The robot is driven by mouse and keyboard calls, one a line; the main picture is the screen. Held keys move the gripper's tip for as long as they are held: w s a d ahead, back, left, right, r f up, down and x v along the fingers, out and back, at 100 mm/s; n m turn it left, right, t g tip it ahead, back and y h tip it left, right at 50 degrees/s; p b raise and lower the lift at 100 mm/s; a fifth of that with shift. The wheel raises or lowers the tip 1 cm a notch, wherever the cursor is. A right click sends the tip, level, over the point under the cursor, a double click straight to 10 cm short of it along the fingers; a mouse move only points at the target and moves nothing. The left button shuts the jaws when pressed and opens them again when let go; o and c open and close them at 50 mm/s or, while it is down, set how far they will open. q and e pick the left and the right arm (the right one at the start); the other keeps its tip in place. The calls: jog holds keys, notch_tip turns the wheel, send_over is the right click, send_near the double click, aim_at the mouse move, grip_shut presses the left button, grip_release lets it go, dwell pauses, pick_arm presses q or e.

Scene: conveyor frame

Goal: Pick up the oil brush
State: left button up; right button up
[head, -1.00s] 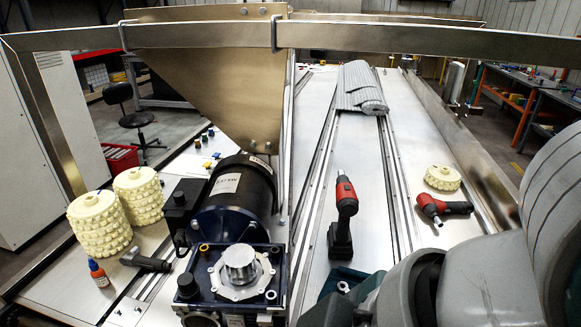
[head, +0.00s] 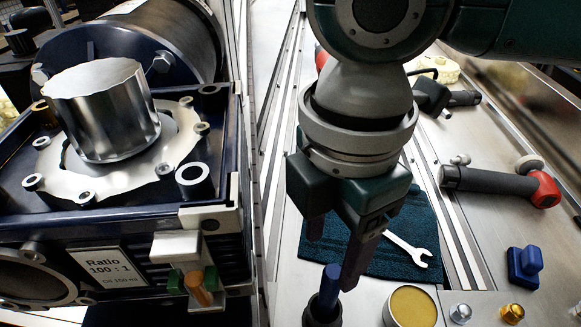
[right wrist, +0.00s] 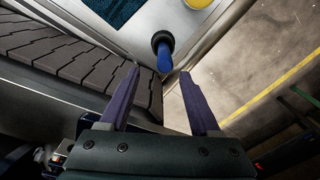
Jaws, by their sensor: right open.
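The oil brush (head: 331,287) appears to be the blue handle standing upright in a black cup (head: 322,312) near the bottom of the head view; its bristles are hidden in the cup. In the right wrist view the blue handle (right wrist: 164,60) shows just beyond my fingertips. My right gripper (head: 333,258) is open and empty, pointing down. Its dark purple fingers are spread, with the handle close by and roughly between them in the right wrist view (right wrist: 159,75). Whether a finger touches the handle I cannot tell. My left gripper is not in view.
A yellow tin (head: 411,306) stands right of the cup. A wrench (head: 408,249) lies on a dark teal cloth (head: 390,263). A motor gearbox (head: 150,235) fills the left. A red-and-black tool (head: 500,184) and a blue block (head: 524,266) lie right.

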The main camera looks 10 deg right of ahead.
aim_at(330, 285)
jog(key=shift+s+f, duration=0.15)
jog(key=shift+f, duration=0.45)
jog(key=shift+s+f, duration=0.15)
jog(key=shift+f, duration=0.45)
jog(key=f, duration=0.2)
jog(key=f+b, duration=0.1)
jog(key=f, duration=0.2)
jog(key=shift+s+d+f, duration=0.1)
jog(key=shift+d+f, duration=0.1)
grip_shut()
